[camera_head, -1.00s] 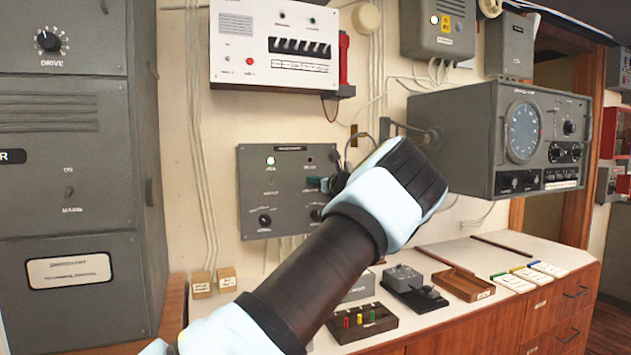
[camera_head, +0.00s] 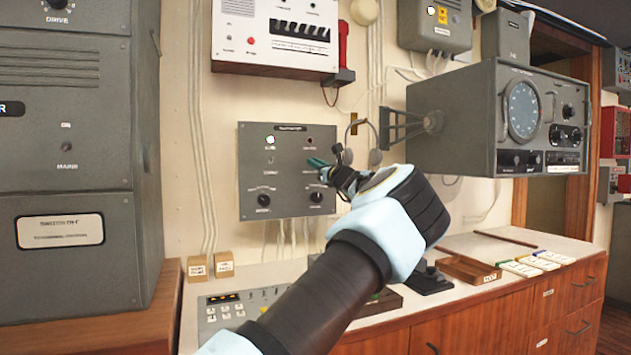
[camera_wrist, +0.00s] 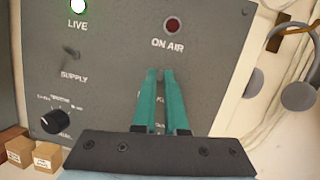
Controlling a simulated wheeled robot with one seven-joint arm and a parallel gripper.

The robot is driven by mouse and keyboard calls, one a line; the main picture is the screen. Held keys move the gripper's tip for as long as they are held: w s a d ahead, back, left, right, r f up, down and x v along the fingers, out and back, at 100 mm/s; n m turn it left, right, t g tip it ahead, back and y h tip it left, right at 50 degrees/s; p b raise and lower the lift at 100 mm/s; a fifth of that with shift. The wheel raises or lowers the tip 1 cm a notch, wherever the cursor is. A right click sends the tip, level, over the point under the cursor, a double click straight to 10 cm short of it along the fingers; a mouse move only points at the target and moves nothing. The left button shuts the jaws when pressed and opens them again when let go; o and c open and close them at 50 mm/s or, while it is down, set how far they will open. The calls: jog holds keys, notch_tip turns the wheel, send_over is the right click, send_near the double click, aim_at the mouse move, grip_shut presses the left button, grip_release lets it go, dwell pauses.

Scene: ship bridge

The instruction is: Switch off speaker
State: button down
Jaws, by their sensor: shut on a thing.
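A grey wall panel (camera_head: 255,176) faces me, also large in the wrist view (camera_wrist: 110,75). Its LIVE lamp (camera_wrist: 79,6) glows white-green, and its ON AIR lamp (camera_wrist: 173,25) is dark red. A SUPPLY toggle (camera_wrist: 70,54) is left of my fingers, above a black knob (camera_wrist: 56,121). My gripper (camera_wrist: 160,72) has its teal fingers close together just below the ON AIR lamp, shut on a small switch there. The fingers hide that switch and most of its label, so its position cannot be read. In the head view, my gripper (camera_head: 317,163) reaches the panel's right half.
A headset (camera_head: 366,140) hangs just right of the panel. A grey radar-like unit (camera_head: 480,125) juts out farther right, near my wrist. A white switch box (camera_head: 275,40) is above. The counter below holds a keypad unit (camera_head: 228,308) and small boxes (camera_head: 197,266).

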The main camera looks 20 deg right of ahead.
jog(key=shift+w+f+n+t+y+b, duration=0.15)
jog(key=shift+f+n+t+y+b, duration=0.25)
jog(key=shift+t+b, duration=1.05)
jog(key=shift+w+f+n+t+y+b, duration=0.15)
jog(key=shift+f+t+y+b, duration=0.35)
jog(key=shift+b, duration=1.9)
jog(key=shift+w+f+n+t+y+b, duration=0.1)
jog(key=shift+f+n+t+y+b, duration=0.5)
jog(key=shift+b, duration=1.35)
jog(key=shift+r+t+y, duration=0.3)
jog(key=shift+r+t, duration=0.05)
jog(key=c, duration=1)
grip_release()
jog(key=shift+o, duration=0.2)
jog(key=b+v, duration=0.3)
jog(key=v, duration=0.7)
jog(key=shift+s+f, duration=0.2)
jog(key=shift+f, duration=0.15)
